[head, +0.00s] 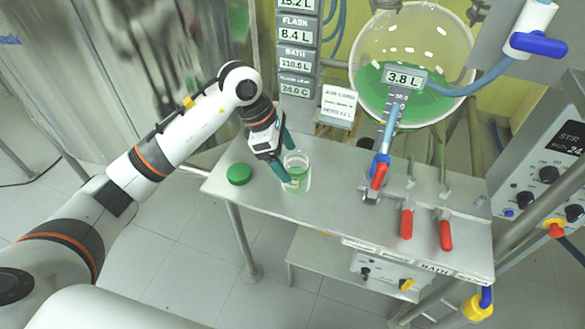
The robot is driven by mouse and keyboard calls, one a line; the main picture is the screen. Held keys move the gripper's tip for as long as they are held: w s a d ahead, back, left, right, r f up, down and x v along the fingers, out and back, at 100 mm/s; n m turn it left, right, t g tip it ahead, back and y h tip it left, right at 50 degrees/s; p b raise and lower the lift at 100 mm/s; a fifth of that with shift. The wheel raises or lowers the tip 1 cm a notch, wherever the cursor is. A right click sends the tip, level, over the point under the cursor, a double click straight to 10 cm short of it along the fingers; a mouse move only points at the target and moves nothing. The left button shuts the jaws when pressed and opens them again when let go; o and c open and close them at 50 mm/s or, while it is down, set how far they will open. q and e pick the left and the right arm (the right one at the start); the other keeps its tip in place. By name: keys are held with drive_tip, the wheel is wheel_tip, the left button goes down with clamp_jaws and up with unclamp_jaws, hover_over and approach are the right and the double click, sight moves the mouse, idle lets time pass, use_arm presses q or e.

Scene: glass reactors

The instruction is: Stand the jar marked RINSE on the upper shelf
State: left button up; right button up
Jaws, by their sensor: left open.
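A clear glass jar (299,181) with a little green liquid stands upright on the steel upper shelf (325,212), near its left end. No marking on it can be read from here. My left gripper (289,163), with teal fingers, is open at the jar. One finger lies along the jar's left side and the other is behind its rim; I cannot tell whether they touch it. A green lid (239,174) lies flat on the shelf left of the jar. My right gripper is not in view.
A valve with a red handle (379,174) stands right of the jar under a round glass vessel (420,55) with green liquid. Red levers (406,223) are at the shelf's front right. A lower shelf (323,265) holds a control box (390,275). Bare steel lies in front of the jar.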

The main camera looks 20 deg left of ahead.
use_arm(q)
drive_tip(key=v, duration=0.6)
drive_tip(key=shift+r, duration=0.35)
